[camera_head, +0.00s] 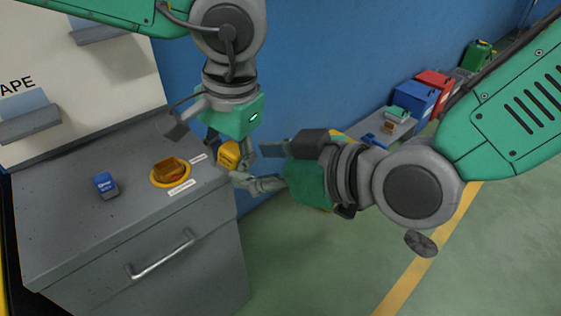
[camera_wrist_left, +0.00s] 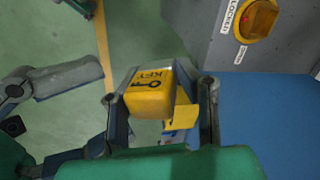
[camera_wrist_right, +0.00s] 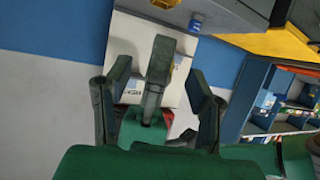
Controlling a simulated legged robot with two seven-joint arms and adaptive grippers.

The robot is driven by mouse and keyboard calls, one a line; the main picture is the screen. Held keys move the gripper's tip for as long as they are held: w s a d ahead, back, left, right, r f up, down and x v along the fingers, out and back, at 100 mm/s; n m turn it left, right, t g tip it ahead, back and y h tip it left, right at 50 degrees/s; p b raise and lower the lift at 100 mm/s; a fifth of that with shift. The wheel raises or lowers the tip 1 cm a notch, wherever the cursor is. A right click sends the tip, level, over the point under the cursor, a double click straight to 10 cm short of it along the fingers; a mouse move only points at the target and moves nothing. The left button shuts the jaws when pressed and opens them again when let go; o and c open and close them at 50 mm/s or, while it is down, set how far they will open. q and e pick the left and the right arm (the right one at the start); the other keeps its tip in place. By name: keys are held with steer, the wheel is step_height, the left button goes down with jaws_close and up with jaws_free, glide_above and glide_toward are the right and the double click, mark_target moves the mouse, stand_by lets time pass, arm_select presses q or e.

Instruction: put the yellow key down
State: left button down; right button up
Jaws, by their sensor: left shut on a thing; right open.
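The yellow key (camera_head: 229,154) is a blocky yellow piece held by my left gripper (camera_head: 231,150), beside the right edge of the grey cabinet top. In the left wrist view the key (camera_wrist_left: 150,97) sits between the fingers, its face marked "KEY" with a key symbol. The left gripper is shut on it. My right gripper (camera_head: 262,166) is open and empty, just to the right of the left gripper, its fingers pointing left. In the right wrist view its fingers (camera_wrist_right: 157,80) are spread apart.
The grey cabinet top (camera_head: 60,215) holds a round yellow switch (camera_head: 171,173) with an orange knob and labels, and a small blue item (camera_head: 105,185). Bare top surrounds them. Blue and red bins (camera_head: 415,97) stand by the blue wall at back right.

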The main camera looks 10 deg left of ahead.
mark_target(233, 161)
arm_select(q)
steer(key=shift+d+r, duration=0.1)
steer(key=shift+d, duration=0.4)
arm_select(e)
steer(key=x, duration=0.4)
steer(key=shift+w+f, duration=0.15)
steer(key=shift+w, duration=0.1)
arm_select(q)
steer(key=shift+a, duration=0.2)
arm_select(e)
steer(key=shift+w+a+f, duration=0.15)
steer(key=shift+a, duration=0.35)
arm_select(q)
steer(key=shift+a, duration=0.25)
arm_select(e)
steer(key=shift+a, duration=0.3)
arm_select(q)
steer(key=shift+d, duration=0.15)
arm_select(e)
steer(key=shift+d, duration=0.2)
jaws_close()
arm_select(q)
steer(key=c, duration=1.1)
jaws_free()
steer(key=shift+d, duration=0.2)
arm_select(e)
steer(key=shift+d, duration=0.2)
